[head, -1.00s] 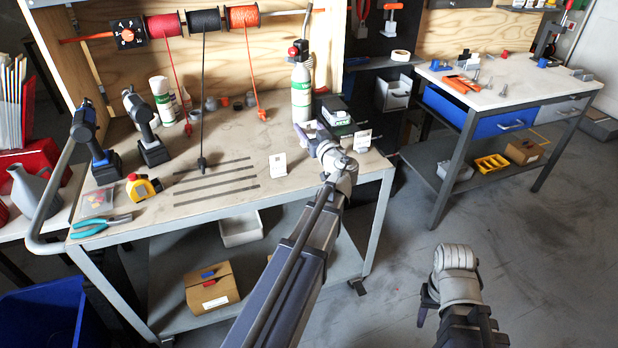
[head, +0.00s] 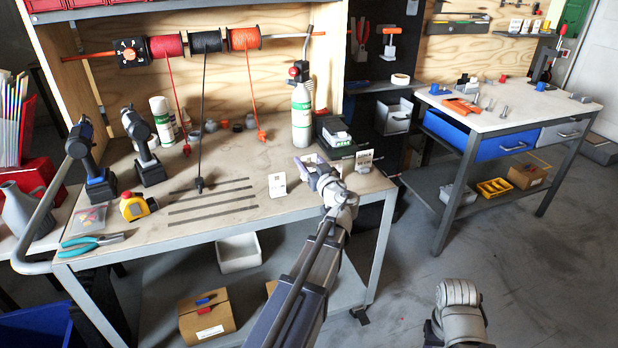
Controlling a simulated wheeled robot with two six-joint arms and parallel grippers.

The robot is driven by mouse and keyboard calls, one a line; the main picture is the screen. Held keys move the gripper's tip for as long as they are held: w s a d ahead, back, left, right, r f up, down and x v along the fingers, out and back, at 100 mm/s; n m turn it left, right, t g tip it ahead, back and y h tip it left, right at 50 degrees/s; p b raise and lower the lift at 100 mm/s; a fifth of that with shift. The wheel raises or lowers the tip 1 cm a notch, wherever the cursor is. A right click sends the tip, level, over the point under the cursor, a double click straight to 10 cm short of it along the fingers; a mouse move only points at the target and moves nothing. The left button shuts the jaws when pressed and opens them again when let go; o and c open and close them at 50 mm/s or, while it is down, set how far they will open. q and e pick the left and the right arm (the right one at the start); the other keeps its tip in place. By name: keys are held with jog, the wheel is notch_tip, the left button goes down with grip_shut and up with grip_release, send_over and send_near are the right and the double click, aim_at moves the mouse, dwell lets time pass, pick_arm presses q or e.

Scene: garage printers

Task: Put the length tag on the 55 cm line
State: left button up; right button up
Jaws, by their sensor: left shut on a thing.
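Several dark parallel lines (head: 210,201) lie on the left workbench top. No readable lengths show on them. A small white card (head: 277,185) stands to their right, and another white card (head: 365,160) stands near the bench's right end. My left gripper (head: 312,174) is over the bench between the two cards. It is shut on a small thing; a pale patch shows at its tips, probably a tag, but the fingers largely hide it. Part of my right arm shows at the bottom right, without its gripper.
A black cord (head: 203,120) hangs down beside the lines. A yellow tape measure (head: 137,206), teal pliers (head: 90,243) and two drills stand or lie left of them. A green-and-white bottle (head: 301,115) stands behind my left gripper.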

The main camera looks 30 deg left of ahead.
pick_arm(q)
jog(key=shift+f+b, duration=1.95)
jog(key=shift+f, duration=0.2)
jog(key=shift+f+b, duration=0.3)
jog(key=o, duration=1.5)
jog(key=shift+r, duration=0.1)
jog(key=shift+c, duration=0.2)
jog(key=v, duration=0.7)
jog(key=shift+s+d, duration=0.2)
jog(key=shift+s, duration=0.2)
jog(key=shift+o, duration=0.4)
jog(key=shift+w+d+f+b, duration=0.1)
jog(key=shift+w+f+b, duration=0.1)
jog(key=shift+f+b, duration=0.35)
